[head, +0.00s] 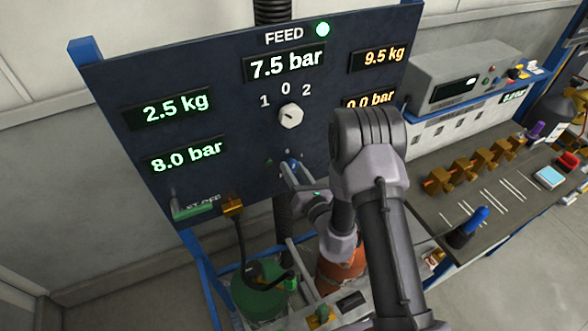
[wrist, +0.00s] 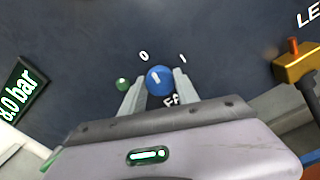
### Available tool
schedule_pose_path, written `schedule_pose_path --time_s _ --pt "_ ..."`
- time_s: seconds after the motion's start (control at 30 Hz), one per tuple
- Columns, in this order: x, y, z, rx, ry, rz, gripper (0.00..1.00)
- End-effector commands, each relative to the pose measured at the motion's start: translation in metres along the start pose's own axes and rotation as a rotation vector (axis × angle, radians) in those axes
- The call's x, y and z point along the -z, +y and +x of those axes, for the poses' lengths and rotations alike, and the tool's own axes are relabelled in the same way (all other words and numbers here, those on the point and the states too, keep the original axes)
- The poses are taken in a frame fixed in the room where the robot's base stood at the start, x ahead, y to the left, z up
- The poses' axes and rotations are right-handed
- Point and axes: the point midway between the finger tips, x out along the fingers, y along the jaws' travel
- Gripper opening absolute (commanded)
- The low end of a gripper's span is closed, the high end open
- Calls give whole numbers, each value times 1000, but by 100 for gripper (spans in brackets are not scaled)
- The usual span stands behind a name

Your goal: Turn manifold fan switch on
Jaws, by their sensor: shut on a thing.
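The manifold fan switch is a blue round knob (wrist: 160,80) on the dark panel, with the labels 0 and 1 above it and partly hidden lettering below. A white mark on the knob points roughly up, between the two labels. A small green lamp (wrist: 123,84) sits left of it and looks dim. My gripper (wrist: 157,84) is shut on the knob, one finger on each side. In the head view my gripper (head: 292,172) reaches the lower middle of the panel (head: 235,75), and the knob (head: 293,163) is partly hidden by it.
A white selector knob (head: 290,116) marked 1, 0, 2 sits above my gripper, under the 7.5 bar display (head: 285,64). A brass fitting with a hose (head: 232,207) hangs at the panel's lower edge. Gas cylinders stand below, and a workbench (head: 480,210) stands at right.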

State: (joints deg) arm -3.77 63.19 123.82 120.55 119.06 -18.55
Motion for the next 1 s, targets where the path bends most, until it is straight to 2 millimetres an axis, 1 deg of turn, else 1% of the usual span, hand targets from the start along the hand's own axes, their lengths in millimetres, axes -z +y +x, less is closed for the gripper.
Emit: schedule_pose_path --time_s 0.1,1.0 --pt "-2 1 1 -1 -3 98 0" --pt "-3 0 1 -4 -5 952 0"
